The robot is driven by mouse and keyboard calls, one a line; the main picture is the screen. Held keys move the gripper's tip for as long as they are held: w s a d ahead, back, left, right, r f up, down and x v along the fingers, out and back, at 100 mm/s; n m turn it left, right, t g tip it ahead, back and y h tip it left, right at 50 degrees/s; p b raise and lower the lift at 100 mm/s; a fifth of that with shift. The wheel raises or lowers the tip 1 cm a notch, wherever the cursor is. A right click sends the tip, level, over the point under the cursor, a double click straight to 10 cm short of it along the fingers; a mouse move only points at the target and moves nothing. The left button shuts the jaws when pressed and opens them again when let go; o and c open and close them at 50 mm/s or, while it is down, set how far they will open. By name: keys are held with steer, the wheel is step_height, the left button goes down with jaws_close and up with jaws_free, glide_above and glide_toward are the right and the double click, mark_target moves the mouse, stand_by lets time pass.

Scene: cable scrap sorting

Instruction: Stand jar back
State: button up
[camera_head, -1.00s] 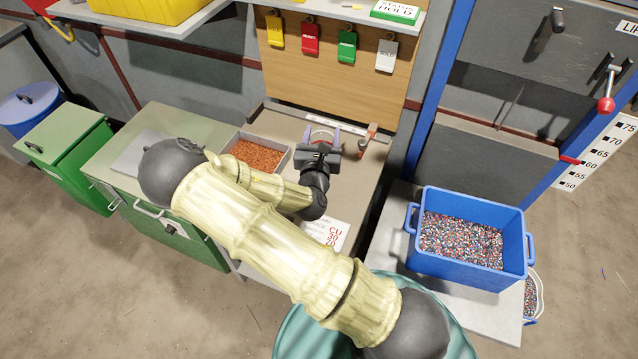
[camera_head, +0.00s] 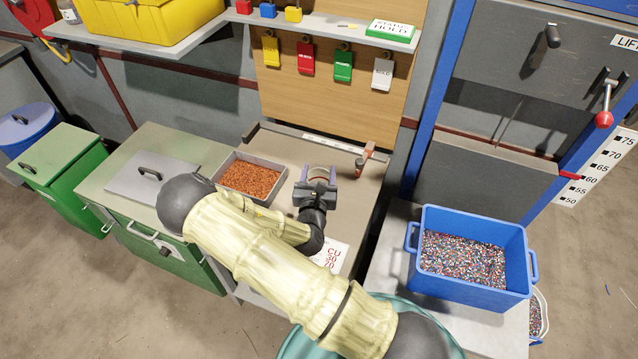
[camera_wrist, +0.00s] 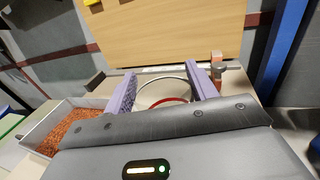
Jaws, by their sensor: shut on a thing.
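A clear round jar (camera_head: 321,172) with a pale rim stands out between the fingers of my gripper (camera_head: 319,178), over the grey workbench (camera_head: 275,152). My gripper is shut on it, one purple finger on each side. In the wrist view the jar (camera_wrist: 163,90) shows as a clear ring with a red band low down, between the fingertips (camera_wrist: 162,80). It looks about upright. The gripper body hides its lower part, so I cannot tell whether it touches the bench.
A tray of copper granules (camera_head: 250,176) lies left of the jar. A small copper-coloured upright fixture (camera_head: 366,160) stands to its right. A blue crate of mixed granules (camera_head: 470,280) is at right. A printed card (camera_head: 331,256) lies in front.

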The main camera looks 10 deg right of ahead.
mark_target(320, 172)
steer(key=shift+f, duration=1.85)
steer(key=shift+f, duration=0.1)
steer(key=o, duration=1.1)
steer(key=shift+c, duration=0.2)
steer(key=shift+r, duration=0.2)
steer(key=b+v, duration=0.1)
steer(key=v, duration=1.1)
steer(key=shift+f+b, duration=0.1)
steer(key=shift+b, duration=0.3)
steer(key=shift+s, duration=0.1)
